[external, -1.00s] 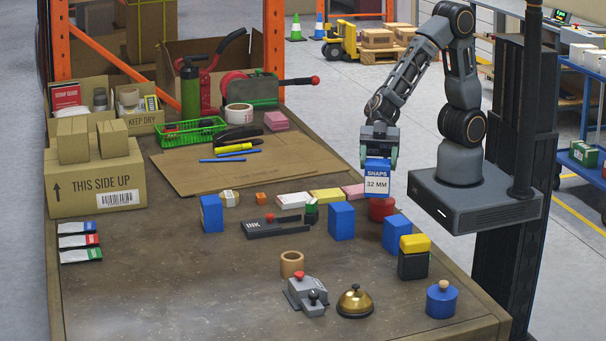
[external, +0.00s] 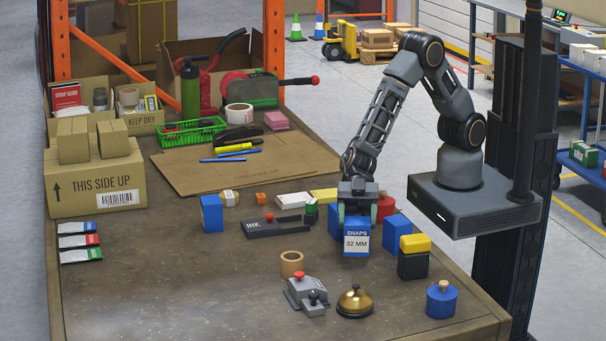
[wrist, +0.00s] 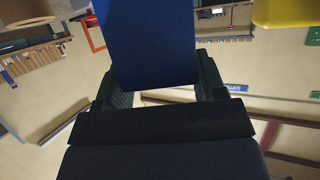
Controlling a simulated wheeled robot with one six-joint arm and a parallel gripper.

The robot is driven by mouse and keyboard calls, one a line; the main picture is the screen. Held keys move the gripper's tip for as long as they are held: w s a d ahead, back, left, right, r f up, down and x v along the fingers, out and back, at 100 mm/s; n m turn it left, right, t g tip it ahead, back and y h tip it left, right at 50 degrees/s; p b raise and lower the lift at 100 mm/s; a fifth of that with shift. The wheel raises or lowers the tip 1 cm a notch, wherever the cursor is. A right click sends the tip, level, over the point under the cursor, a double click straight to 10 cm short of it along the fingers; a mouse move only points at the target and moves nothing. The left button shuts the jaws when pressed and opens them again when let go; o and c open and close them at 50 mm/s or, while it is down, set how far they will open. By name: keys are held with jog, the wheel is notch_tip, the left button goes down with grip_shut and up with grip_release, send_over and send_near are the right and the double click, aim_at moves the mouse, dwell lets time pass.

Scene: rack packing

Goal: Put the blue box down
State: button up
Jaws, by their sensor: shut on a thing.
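My gripper (external: 357,212) points down over the right half of the table and is shut on a blue box (external: 357,246) with a white label reading "SNAPS 32 MM". The box hangs upright between the fingers. Whether its bottom touches the table, I cannot tell. In the wrist view the blue box (wrist: 150,45) fills the space between the two dark fingers (wrist: 163,88). Another blue box (external: 334,222) stands just behind the held one and is mostly hidden by it and my gripper.
A blue box (external: 396,233) and a yellow box on a black one (external: 414,262) stand close on the right. A wooden ring (external: 291,264), a grey device (external: 306,295) and a brass bell (external: 354,302) stand in front. The front left table is clear.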

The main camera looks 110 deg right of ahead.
aim_at(354, 237)
jog(key=shift+w+a+f, duration=0.15)
jog(key=shift+w+f, duration=0.1)
jog(key=shift+f, duration=0.1)
jog(key=shift+w+a+f, duration=0.1)
jog(key=shift+w+f, duration=0.1)
jog(key=shift+f, duration=1.55)
jog(key=shift+f, duration=0.15)
jog(key=o, duration=1)
